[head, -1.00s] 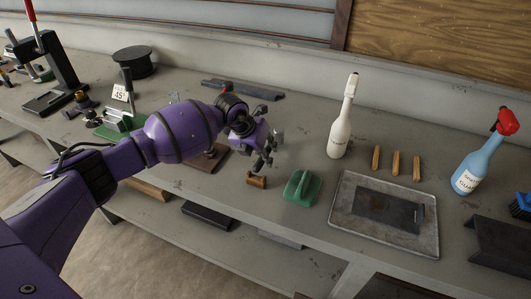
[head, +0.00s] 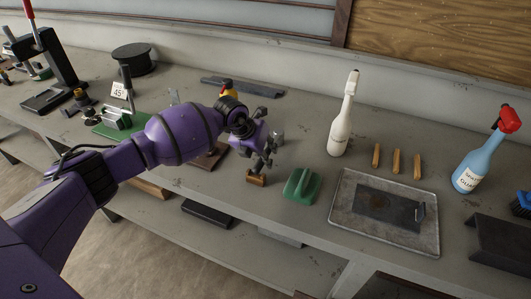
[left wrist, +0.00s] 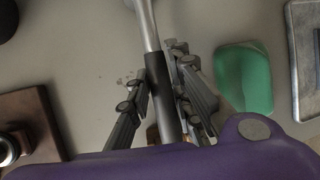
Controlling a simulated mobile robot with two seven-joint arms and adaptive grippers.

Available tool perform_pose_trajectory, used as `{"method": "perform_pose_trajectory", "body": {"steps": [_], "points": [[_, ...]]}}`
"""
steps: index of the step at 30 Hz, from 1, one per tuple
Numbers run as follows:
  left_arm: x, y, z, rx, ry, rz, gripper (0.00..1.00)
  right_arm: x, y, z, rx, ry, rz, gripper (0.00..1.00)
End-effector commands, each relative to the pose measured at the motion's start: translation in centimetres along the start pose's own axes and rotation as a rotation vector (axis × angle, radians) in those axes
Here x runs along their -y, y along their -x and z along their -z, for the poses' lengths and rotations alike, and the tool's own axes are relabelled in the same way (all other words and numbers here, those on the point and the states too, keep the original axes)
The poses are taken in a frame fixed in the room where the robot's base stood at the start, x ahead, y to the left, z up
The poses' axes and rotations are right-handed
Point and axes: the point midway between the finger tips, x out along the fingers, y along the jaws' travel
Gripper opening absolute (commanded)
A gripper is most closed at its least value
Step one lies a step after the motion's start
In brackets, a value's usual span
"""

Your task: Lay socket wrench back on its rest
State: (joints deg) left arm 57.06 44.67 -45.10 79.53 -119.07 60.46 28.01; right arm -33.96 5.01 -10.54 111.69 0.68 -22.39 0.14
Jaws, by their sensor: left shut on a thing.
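My left gripper (head: 262,163) is shut on the socket wrench, which has a dark grip (left wrist: 160,95) and a bright steel shaft (left wrist: 147,25) in the left wrist view. That view shows the gripper's fingers (left wrist: 158,84) on both sides of the dark grip. In the head view the wrench is mostly hidden by the hand. A small brown wooden block (head: 257,180), apparently the rest, stands on the bench right below the fingertips. Part of it shows behind the grip in the left wrist view (left wrist: 153,134). I cannot tell whether wrench and block touch. My right gripper is not in view.
A brown board (head: 207,160) lies to the left, partly behind my arm. A white bottle (head: 341,130) stands farther back. The bench's front edge is close.

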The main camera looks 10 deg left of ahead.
Motion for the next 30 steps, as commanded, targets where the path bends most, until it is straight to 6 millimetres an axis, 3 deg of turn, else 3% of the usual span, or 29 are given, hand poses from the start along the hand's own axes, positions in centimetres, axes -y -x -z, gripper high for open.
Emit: {"method": "perform_pose_trajectory", "body": {"steps": [16, 17, 21, 30], "points": [[-0.1, -0.5, 0.2, 0.002, -0.001, 0.0, 0.0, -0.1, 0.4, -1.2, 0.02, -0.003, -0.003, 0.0], [-0.1, -0.5, 0.2, 0.001, -0.001, 0.0, 0.21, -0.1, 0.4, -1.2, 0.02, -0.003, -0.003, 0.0], [-0.1, -0.5, 0.2, 0.001, 0.0, 0.0, 0.39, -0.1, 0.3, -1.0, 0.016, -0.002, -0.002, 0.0], [-0.2, -0.6, 0.3, -0.002, 0.0, -0.001, 0.42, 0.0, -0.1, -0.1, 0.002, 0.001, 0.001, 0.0]]}}
